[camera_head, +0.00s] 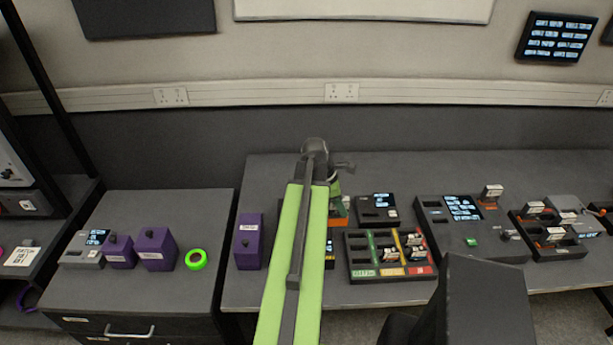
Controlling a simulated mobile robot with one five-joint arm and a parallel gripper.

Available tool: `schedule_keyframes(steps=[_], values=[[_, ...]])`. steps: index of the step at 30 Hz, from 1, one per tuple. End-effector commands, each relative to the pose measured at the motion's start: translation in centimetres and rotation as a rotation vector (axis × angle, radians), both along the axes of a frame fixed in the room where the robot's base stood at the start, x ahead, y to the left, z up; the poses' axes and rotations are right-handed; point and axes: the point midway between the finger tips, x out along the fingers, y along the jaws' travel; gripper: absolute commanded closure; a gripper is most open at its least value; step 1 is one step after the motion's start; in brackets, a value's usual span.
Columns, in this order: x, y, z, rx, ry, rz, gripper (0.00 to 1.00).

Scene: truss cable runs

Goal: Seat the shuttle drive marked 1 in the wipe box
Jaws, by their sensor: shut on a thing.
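My gripper (337,187) is at the end of my green arm, over the back middle of the right-hand table. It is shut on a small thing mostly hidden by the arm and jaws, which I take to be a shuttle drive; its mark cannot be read. An orange patch (339,212) shows just below the jaws, and I cannot tell whether it belongs to the held thing or to something on the table. A dark box with a lit display (379,205) stands just right of the gripper. I cannot read which box is the wipe box.
A tray with green, yellow and red lanes (364,274) holds small drives. A larger dark console (436,243) and a drive rack (531,250) stand further right. Purple boxes (249,250) and a green ring (196,259) stand left. A gap separates the cabinet and table.

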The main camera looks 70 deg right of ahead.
Motion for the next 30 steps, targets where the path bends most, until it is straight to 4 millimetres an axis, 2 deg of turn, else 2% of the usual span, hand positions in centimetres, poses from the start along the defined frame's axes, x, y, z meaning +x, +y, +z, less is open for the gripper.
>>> schedule_keyframes(steps=[5, 9, 13, 16, 23, 30], values=[[4.9, -3.5, 0.9, 0.001, -0.001, 0.009, 1.0], [10.3, -6.4, 1.5, 0.0, -0.001, 0.01, 1.0], [14.1, -7.8, 1.9, 0.0, 0.0, 0.008, 1.0], [15.3, -8.1, 1.9, -0.001, 0.001, 0.006, 1.0], [15.3, -7.9, 1.4, 0.0, 0.001, 0.005, 1.0], [15.3, -7.9, -1.0, 0.0, 0.001, 0.005, 1.0]])
